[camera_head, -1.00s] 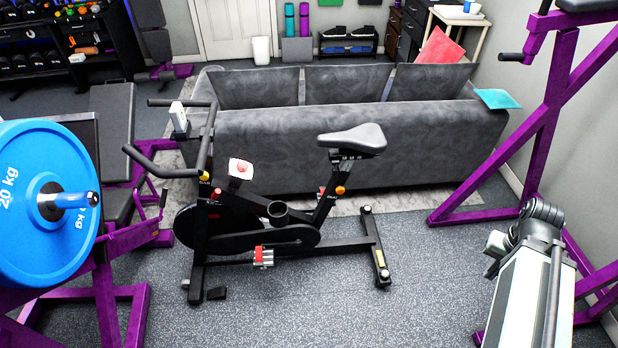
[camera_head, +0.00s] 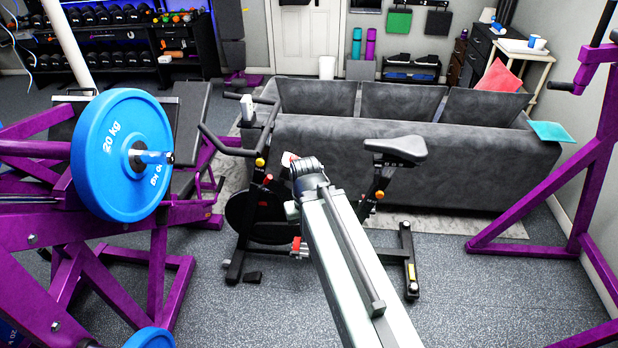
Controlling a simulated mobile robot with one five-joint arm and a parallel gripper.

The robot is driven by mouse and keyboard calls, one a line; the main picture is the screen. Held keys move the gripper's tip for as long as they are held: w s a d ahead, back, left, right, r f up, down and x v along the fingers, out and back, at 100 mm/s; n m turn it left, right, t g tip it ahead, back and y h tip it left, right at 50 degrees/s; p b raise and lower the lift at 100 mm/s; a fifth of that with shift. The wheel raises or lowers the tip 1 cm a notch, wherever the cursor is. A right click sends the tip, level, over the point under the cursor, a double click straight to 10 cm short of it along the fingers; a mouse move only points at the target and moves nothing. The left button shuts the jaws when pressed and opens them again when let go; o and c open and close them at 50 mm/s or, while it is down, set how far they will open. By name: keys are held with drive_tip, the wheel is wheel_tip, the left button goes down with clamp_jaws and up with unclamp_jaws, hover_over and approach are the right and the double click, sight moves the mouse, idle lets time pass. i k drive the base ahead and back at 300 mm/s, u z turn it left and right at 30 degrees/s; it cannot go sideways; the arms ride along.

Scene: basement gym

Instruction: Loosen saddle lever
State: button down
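The exercise bike (camera_head: 264,218) stands behind my arm, in front of the grey sofa. Its dark grey saddle (camera_head: 397,148) is at the upper right on a slanted post (camera_head: 377,182). A small orange knob (camera_head: 379,194) sits on that post below the saddle; I cannot tell whether it is the saddle lever or how tight it is. My white arm reaches up from the bottom to the middle of the bike and hides much of its frame. The arm's visible end is a grey joint left of the saddle post. My gripper's fingers are not in view.
The grey sofa (camera_head: 331,165) stands close behind the bike. A purple weight machine with a blue plate (camera_head: 121,153) is on the left, and a purple rack (camera_head: 567,186) is on the right. Bare speckled floor (camera_head: 466,290) lies right of my arm.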

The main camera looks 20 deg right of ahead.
sight(377, 175)
drive_tip(key=u, duration=1)
drive_tip(key=i, duration=1)
drive_tip(key=z, duration=0.1)
